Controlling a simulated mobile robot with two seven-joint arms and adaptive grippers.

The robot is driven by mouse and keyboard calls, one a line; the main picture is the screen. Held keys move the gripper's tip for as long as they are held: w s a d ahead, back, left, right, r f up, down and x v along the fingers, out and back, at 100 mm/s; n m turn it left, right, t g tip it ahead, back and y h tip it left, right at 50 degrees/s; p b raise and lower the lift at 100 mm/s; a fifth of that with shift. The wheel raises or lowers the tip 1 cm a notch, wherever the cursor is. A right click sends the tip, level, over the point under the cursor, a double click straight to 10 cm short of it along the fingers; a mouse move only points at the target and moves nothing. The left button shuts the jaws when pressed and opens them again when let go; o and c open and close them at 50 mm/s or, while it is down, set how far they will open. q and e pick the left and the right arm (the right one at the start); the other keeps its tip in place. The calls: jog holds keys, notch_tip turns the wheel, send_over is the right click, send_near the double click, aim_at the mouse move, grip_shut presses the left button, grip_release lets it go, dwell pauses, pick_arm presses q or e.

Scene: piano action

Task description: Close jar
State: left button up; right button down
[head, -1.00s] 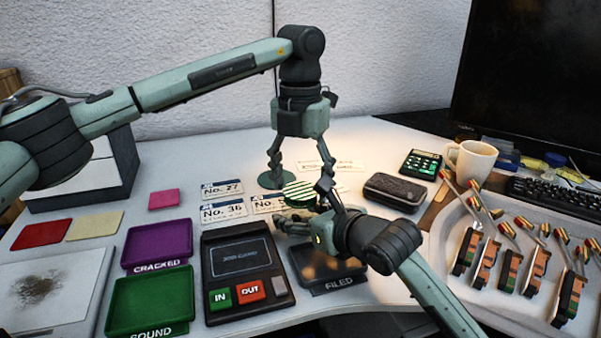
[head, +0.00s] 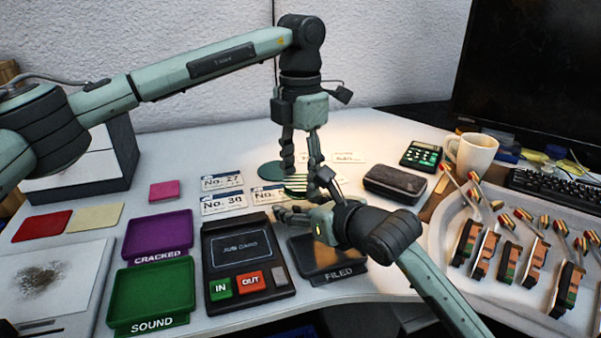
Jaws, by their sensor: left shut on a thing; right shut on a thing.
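A small round thing with green and pale stripes (head: 296,184), which looks like the jar's lid, shows at the middle of the table. My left gripper (head: 302,182) points down from above, with its fingers shut on the sides of this striped top. My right gripper (head: 295,212) comes in low from the right, just below the striped top, and is shut on what seems to be the jar's body. The body is mostly hidden behind the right gripper, so I cannot tell how the lid sits on it.
A green disc (head: 270,170) lies behind the grippers. Number cards (head: 222,182), a card device (head: 240,245) and the FILED tray (head: 325,262) are close by. A dark case (head: 394,184), a mug (head: 472,153) and a tray of piano parts (head: 447,245) stand right.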

pick_arm(q)
jog(key=o, duration=1.3)
jog(key=shift+r, duration=2.25)
jog(key=shift+c, duration=0.5)
notch_tip(320, 180, up, 4)
jog(key=n, duration=0.5)
jog(key=shift+f, duration=0.25)
jog(key=shift+f, duration=0.1)
